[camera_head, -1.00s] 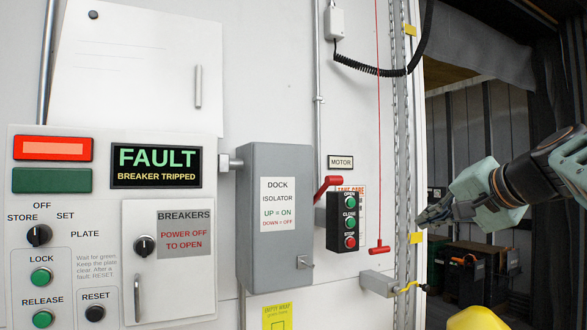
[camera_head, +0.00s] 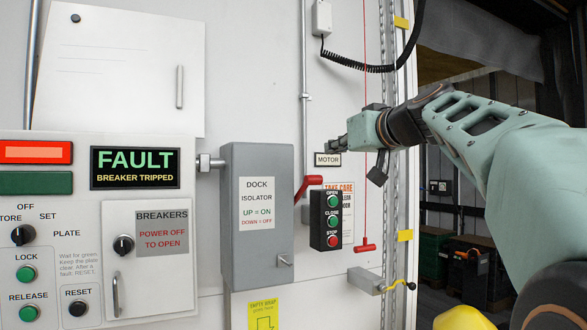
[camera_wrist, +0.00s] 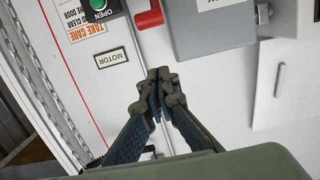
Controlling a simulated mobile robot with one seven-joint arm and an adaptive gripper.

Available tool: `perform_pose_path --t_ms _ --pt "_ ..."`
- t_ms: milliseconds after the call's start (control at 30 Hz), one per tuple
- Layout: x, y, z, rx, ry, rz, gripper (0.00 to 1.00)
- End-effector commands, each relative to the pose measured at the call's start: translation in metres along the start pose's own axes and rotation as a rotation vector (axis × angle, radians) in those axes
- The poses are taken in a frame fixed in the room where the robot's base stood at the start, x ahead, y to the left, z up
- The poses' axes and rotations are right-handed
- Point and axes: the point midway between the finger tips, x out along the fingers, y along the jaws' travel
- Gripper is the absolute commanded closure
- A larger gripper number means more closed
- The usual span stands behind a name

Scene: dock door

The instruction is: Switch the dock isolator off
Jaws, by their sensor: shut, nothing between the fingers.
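The dock isolator (camera_head: 237,232) is a grey box on the white wall, labelled UP = ON, DOWN = OFF. Its red lever (camera_head: 308,184) sticks out on the box's right side, with its grip end angled upward. The grey box (camera_wrist: 215,30) and the red grip (camera_wrist: 149,18) also show, turned over, at the top of the wrist view. My gripper (camera_head: 328,146) is right of the isolator and above the lever, apart from both. Its fingers (camera_wrist: 157,78) are shut and empty in the wrist view.
The OPEN/CLOSE/STOP button box (camera_head: 332,220) is just right of the lever. A red pull cord (camera_head: 366,200) hangs behind my arm. The control panel (camera_head: 85,260) shows FAULT, BREAKER TRIPPED (camera_head: 135,168).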

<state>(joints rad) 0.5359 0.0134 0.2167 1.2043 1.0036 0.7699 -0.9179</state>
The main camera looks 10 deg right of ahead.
Motion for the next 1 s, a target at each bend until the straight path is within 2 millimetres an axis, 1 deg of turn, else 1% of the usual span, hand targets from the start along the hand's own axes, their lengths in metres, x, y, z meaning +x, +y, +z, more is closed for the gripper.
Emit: perform_pose_path --t_ms 333,467,567,933,1000 --pt "0.001 0.0 0.0 -0.001 0.0 -0.001 1.0" --pt "0.01 0.0 -0.001 0.001 -0.001 -0.002 1.0" --pt "0.025 -0.001 -0.003 0.002 -0.001 -0.004 1.0" --pt "0.103 -0.002 -0.004 0.003 -0.002 -0.004 1.0" --pt "0.097 0.001 0.013 0.001 -0.001 0.001 1.0"
